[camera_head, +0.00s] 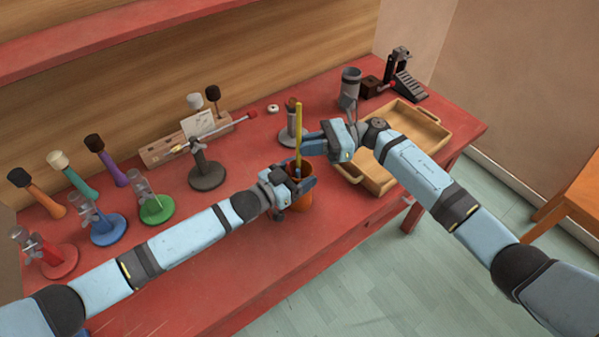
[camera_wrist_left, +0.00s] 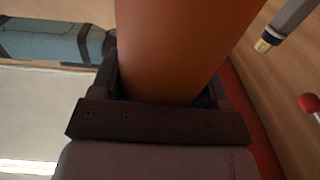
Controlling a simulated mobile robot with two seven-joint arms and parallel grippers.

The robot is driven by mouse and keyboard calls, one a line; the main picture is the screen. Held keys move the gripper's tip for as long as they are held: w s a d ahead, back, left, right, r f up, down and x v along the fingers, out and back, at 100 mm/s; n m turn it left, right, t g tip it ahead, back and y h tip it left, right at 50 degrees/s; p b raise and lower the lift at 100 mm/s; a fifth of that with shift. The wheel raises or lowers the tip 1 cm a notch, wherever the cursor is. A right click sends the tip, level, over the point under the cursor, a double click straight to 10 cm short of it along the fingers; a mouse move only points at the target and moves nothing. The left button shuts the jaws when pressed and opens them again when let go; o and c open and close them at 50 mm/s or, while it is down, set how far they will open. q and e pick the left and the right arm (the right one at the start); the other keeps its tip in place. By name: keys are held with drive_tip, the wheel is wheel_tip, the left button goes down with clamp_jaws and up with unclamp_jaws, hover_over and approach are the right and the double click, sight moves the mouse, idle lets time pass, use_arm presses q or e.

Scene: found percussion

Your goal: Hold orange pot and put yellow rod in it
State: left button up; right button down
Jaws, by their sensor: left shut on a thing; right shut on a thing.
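The orange pot (camera_head: 299,195) is near the front middle of the red table. My left gripper (camera_head: 291,186) is shut on it from the left. In the left wrist view the pot's orange wall (camera_wrist_left: 175,45) fills the space between the left gripper's fingers (camera_wrist_left: 160,85). The yellow rod (camera_head: 299,130) is nearly upright, its lower end at the pot's mouth. How deep it reaches is hidden by the grippers. My right gripper (camera_head: 306,146) is shut on the rod above the pot.
A wooden tray (camera_head: 430,128) lies right of the pot, under my right arm. Colored stands, including a green one (camera_head: 157,208) and a blue one (camera_head: 108,229), line the left. A grey stand (camera_head: 207,176) and a mallet rack (camera_head: 160,152) are behind. Bare red tabletop lies left of the pot.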

drive_tip(key=shift+f, duration=2.1)
drive_tip(key=c, duration=1.6)
unclamp_jaws()
drive_tip(key=shift+o, duration=0.2)
drive_tip(key=o, duration=0.5)
drive_tip(key=shift+o, duration=0.2)
drive_tip(key=v, duration=1.2)
drive_tip(key=shift+w, duration=0.1)
use_arm(q)
drive_tip(key=o, duration=1.1)
